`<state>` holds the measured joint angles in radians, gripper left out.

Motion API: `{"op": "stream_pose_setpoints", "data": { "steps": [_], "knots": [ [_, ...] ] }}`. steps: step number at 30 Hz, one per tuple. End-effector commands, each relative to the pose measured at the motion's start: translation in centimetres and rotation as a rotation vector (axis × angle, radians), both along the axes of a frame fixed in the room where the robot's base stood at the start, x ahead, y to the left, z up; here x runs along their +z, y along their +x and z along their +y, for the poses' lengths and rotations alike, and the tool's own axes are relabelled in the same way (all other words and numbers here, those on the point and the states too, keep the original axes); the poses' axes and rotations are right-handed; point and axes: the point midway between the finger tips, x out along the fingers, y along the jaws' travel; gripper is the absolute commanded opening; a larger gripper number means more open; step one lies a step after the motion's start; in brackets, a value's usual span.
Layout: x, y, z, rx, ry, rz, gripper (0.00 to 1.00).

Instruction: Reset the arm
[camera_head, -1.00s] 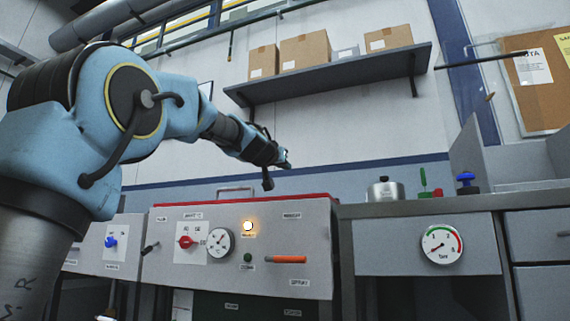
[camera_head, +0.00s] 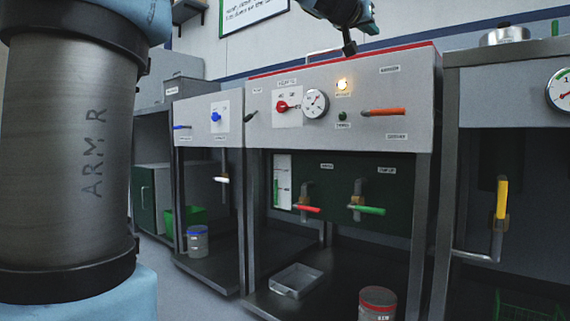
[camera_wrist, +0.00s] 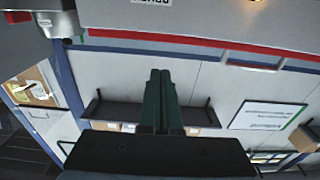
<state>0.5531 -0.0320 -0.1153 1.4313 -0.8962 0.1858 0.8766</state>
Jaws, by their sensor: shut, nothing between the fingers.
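My arm's lower column stands at the left of the head view. The end of my arm hangs at the top of that view, above the grey control panel (camera_head: 365,95) with the red top edge. My gripper (camera_wrist: 160,75) shows in the wrist view as two dark green fingers side by side, touching, with nothing between them. In the head view only its dark wrist part shows; the fingertips there are not clear. It is free in the air, in front of the wall.
The panel carries a red knob (camera_head: 283,106), a gauge (camera_head: 315,103), a lit lamp (camera_head: 342,85) and an orange handle (camera_head: 383,112). A yellow-handled valve (camera_head: 502,198) is at right. A pot (camera_head: 504,36) stands on the right counter.

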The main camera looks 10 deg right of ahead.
Motion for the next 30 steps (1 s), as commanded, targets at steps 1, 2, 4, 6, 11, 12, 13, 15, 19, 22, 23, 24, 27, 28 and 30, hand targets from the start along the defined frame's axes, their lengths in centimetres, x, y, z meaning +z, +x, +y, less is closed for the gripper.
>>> {"op": "stream_pose_setpoints", "data": {
  "steps": [1,2,4,6,11,12,13,15,19,22,23,24,27,28,30],
  "knots": [
    [-0.1,0.1,0.0,0.002,0.003,0.003,0.0],
    [-0.2,0.3,0.1,0.004,0.007,0.008,0.0],
    [-1.2,1.1,0.5,0.016,0.029,0.035,0.0],
    [-3.3,2.5,1.4,0.04,0.07,0.089,0.0],
    [-11.6,5.8,6.1,0.132,0.211,0.295,0.0],
    [-14.0,6.3,7.8,0.158,0.245,0.356,0.0],
    [-15.8,6.4,9.0,0.177,0.272,0.404,0.0],
    [-19.9,6.4,12.2,0.224,0.33,0.511,0.0],
    [-26.7,4.3,18.5,0.312,0.428,0.719,0.0],
    [-31.1,1.2,23.5,0.381,0.493,0.88,0.0],
    [-32.2,0.1,24.8,0.4,0.511,0.925,0.0],
    [-33.6,-1.4,26.5,0.424,0.533,0.984,0.0],
    [-36.2,-5.4,30.2,0.477,0.582,1.114,0.0],
    [-36.8,-6.7,31.2,0.492,0.594,1.152,0.0],
    [-37.9,-9.5,33.2,0.524,0.621,1.231,0.0]
  ]
}}
